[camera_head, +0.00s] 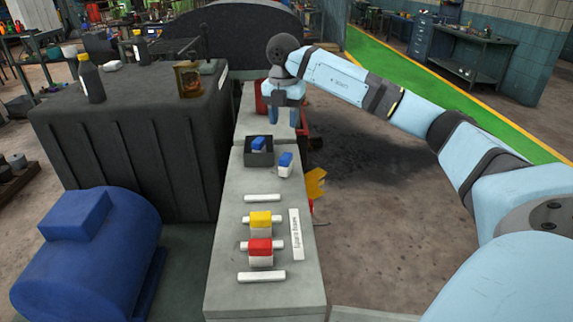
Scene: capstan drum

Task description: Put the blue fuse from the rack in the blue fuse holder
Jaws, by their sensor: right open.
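My right gripper (285,118) hangs fingers down over the far part of the grey bench, fingers apart and nothing seen between them. It is beyond the blue pieces. A blue-topped piece with a white lower part (285,164) stands on the bench, right of a black open box (259,159). Another blue piece (259,144) sits in that box. Which of these is the fuse or the holder, I cannot tell. Nearer, a yellow-and-white fuse (260,222) and a red-and-white fuse (260,251) stand beside the "Spare fuses" label (296,234). My left gripper is not in view.
The grey bench (225,285) is narrow. A large dark cabinet (130,150) with bottles (91,80) and a brass item (188,79) stands left. A blue motor (85,255) is front left. A red object (261,98) is by the gripper. Open floor lies right.

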